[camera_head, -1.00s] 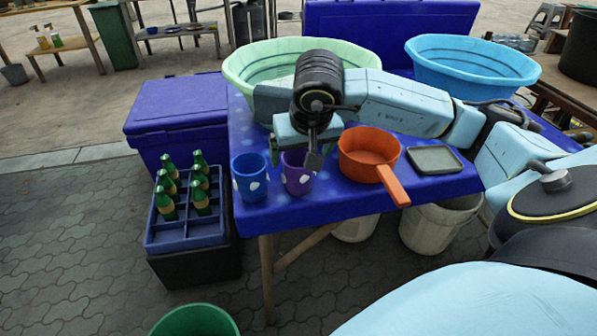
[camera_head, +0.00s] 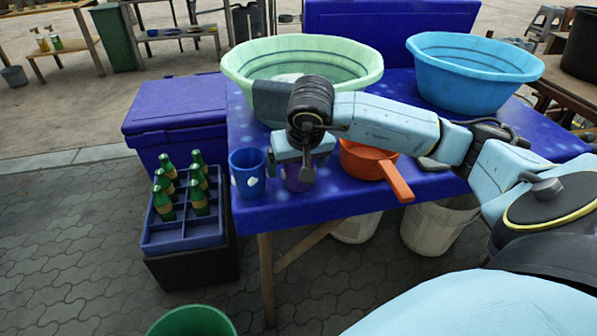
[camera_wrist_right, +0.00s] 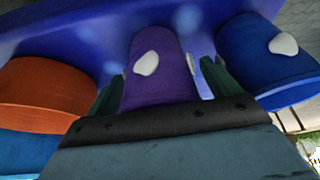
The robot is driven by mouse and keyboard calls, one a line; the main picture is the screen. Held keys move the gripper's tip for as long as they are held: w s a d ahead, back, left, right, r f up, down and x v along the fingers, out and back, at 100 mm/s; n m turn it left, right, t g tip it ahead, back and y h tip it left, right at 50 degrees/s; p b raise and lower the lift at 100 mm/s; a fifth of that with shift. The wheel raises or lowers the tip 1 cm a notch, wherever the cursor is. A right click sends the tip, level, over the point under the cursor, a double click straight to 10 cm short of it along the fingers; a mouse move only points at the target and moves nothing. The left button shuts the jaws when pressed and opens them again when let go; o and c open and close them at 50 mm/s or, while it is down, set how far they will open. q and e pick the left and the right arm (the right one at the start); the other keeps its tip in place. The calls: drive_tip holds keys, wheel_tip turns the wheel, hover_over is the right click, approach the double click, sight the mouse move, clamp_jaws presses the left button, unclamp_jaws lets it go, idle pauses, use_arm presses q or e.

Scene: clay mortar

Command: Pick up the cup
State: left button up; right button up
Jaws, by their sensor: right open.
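A purple cup (camera_head: 297,184) with white patches stands on the blue-covered table, partly hidden behind my right gripper (camera_head: 289,166). A blue cup (camera_head: 246,181) with white patches stands just left of it. In the right wrist view, my right gripper (camera_wrist_right: 163,88) is open, with one green finger on each side of the purple cup (camera_wrist_right: 160,70). Whether the fingers touch it I cannot tell. The blue cup (camera_wrist_right: 265,60) also shows there, beyond the right-hand finger. My left gripper is not in view.
An orange saucepan (camera_head: 366,162) stands right of the purple cup, its handle over the table's front edge. A green basin (camera_head: 345,78) and a light-blue basin (camera_head: 470,85) stand behind. A bottle crate (camera_head: 183,236) is left of the table (camera_head: 345,205).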

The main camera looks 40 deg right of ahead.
drive_tip(key=shift+c, duration=0.3)
drive_tip(key=c, duration=1)
drive_tip(key=shift+r, duration=0.1)
